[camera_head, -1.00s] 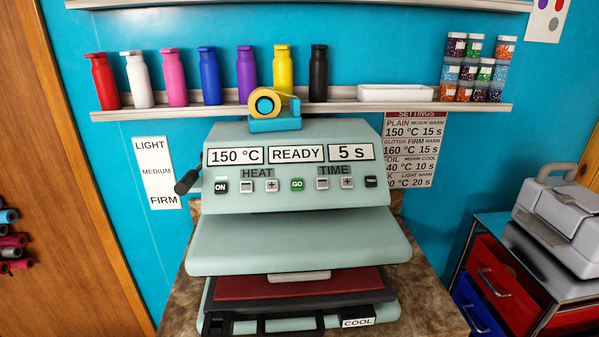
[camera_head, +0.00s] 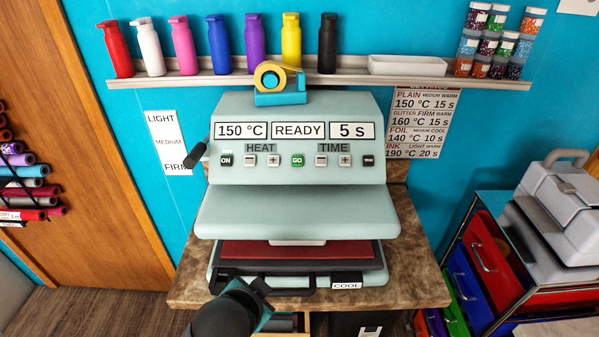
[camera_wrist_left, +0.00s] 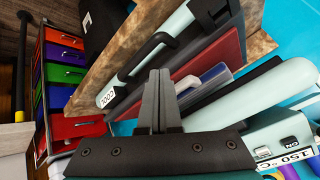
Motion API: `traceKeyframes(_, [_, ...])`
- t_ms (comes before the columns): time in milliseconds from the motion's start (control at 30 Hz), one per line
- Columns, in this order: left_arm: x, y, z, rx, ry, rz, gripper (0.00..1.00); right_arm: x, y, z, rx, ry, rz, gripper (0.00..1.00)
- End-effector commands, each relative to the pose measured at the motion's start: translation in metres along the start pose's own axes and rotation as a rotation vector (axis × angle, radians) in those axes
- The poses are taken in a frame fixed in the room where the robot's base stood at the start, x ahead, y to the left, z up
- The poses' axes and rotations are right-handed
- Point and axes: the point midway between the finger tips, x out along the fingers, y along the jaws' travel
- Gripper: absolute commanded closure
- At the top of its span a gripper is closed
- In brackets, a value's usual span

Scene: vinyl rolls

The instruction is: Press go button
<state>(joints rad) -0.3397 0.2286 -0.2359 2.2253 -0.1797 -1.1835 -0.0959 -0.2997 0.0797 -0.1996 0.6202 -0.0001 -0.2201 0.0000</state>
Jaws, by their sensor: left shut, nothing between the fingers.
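The green GO button (camera_head: 297,160) is in the middle of the heat press panel (camera_head: 297,150), between the HEAT and TIME buttons. The displays above it read 150 °C, READY and 5 s. The press (camera_head: 297,212) is open, with a dark red layer (camera_head: 300,252) on its lower plate. My left gripper (camera_wrist_left: 160,75) is shut and empty in the left wrist view, in front of the press. That view shows the press turned sideways, with the GO button not visible. In the head view my dark left arm shows at the bottom, below the button. My right gripper is not in view.
Several bottles and a white tray (camera_head: 420,65) stand on the shelf above. A drawer unit (camera_head: 490,262) stands at the right.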

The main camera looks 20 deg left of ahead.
Motion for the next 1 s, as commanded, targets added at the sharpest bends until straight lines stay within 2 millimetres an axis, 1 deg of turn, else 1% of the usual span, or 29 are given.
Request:
traceKeyframes(33, [-0.006, -0.014, -0.025, 0.044, 0.062, -0.041, 1.0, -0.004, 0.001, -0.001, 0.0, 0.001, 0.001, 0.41])
traceKeyframes(100, [-0.017, -0.028, -0.051, 0.094, 0.134, -0.089, 1.0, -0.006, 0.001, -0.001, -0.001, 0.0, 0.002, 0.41])
traceKeyframes(167, [-0.027, -0.038, -0.073, 0.135, 0.19, -0.13, 1.0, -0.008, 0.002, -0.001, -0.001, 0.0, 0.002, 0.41])
traceKeyframes(200, [-0.034, -0.045, -0.087, 0.161, 0.228, -0.158, 1.0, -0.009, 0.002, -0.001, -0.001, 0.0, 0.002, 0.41])
traceKeyframes(300, [-0.055, -0.061, -0.12, 0.226, 0.319, -0.227, 1.0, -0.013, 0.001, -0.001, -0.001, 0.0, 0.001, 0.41])
traceKeyframes(400, [-0.067, -0.074, -0.155, 0.321, 0.423, -0.313, 1.0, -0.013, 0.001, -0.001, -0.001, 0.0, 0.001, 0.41])
traceKeyframes(533, [-0.088, -0.087, -0.194, 0.428, 0.539, -0.414, 1.0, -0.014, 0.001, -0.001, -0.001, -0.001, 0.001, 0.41])
traceKeyframes(600, [-0.098, -0.09, -0.209, 0.474, 0.586, -0.457, 1.0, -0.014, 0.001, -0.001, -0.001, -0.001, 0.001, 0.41])
traceKeyframes(700, [-0.108, -0.094, -0.224, 0.519, 0.63, -0.499, 1.0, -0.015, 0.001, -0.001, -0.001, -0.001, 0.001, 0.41])
traceKeyframes(800, [-0.113, -0.095, -0.23, 0.542, 0.652, -0.519, 1.0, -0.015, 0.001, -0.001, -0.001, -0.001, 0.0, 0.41])
traceKeyframes(1000, [-0.114, -0.095, -0.231, 0.547, 0.657, -0.524, 1.0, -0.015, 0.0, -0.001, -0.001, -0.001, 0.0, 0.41])
